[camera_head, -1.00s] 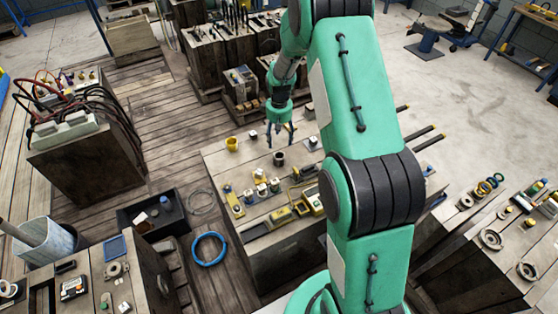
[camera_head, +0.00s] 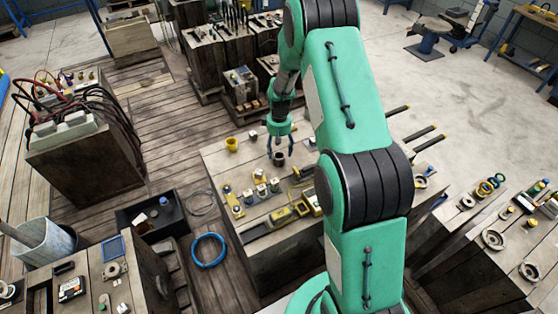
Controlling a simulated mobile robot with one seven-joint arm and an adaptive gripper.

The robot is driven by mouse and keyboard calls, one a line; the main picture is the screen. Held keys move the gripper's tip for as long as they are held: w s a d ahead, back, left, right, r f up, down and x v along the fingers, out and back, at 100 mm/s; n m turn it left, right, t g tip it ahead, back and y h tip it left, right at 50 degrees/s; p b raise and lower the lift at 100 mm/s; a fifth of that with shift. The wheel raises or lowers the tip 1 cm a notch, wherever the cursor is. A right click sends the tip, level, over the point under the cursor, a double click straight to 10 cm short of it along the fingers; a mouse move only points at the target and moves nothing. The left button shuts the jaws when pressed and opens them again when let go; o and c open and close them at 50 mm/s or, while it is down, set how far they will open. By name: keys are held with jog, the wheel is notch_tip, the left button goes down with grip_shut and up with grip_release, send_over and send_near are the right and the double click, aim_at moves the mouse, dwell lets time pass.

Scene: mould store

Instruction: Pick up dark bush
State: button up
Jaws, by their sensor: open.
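The dark bush (camera_head: 279,160) is a small, dark, hollow cylinder standing upright near the back of the wooden bench (camera_head: 215,160) in the middle. My gripper (camera_head: 280,150) points down right above it, with its blue-grey fingers apart on either side of the bush's top. I cannot tell whether the fingers touch it. The bush's lower part shows below the fingertips.
Several small blocks with white and blue tops stand in front, beside a yellow tool (camera_head: 300,208). My arm hides the bench's right part.

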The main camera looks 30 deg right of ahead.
aim_at(279, 156)
jog(key=shift+a+f+b, duration=0.1)
jog(key=shift+f+b, duration=0.5)
jog(key=shift+f, duration=1.95)
grip_shut()
